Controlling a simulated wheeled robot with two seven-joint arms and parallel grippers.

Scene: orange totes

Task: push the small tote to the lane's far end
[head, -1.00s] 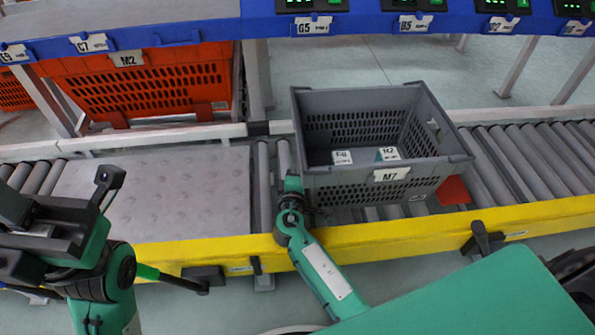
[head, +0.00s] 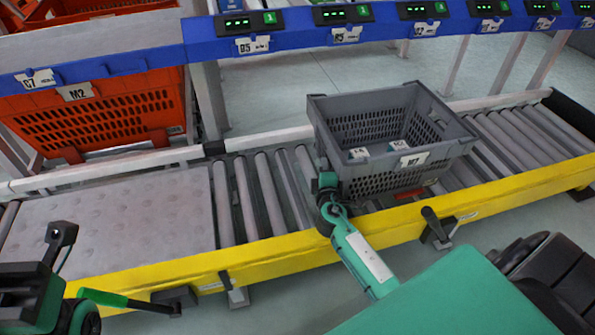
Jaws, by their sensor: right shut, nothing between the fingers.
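The small grey tote (head: 385,187), labelled M7, stands upright on the roller lane (head: 262,196) and holds two small labelled items (head: 375,152). My right gripper (head: 328,182) is shut and empty at the tote's near left corner. It appears to touch the tote's left end, but the exact contact is hidden. The lane's far end (head: 568,112) is at the right, with a dark end piece. Bare rollers lie between the tote and that end. Part of my left arm, with its dark gripper parts (head: 58,238), shows at the left edge, away from the tote; its jaw state is unclear.
A yellow rail (head: 270,254) runs along the lane's near side, and a pale rail along its back. A studded plate (head: 120,218) covers the lane's left part. A large orange tote (head: 100,122) sits behind, under a blue shelf beam with lit displays.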

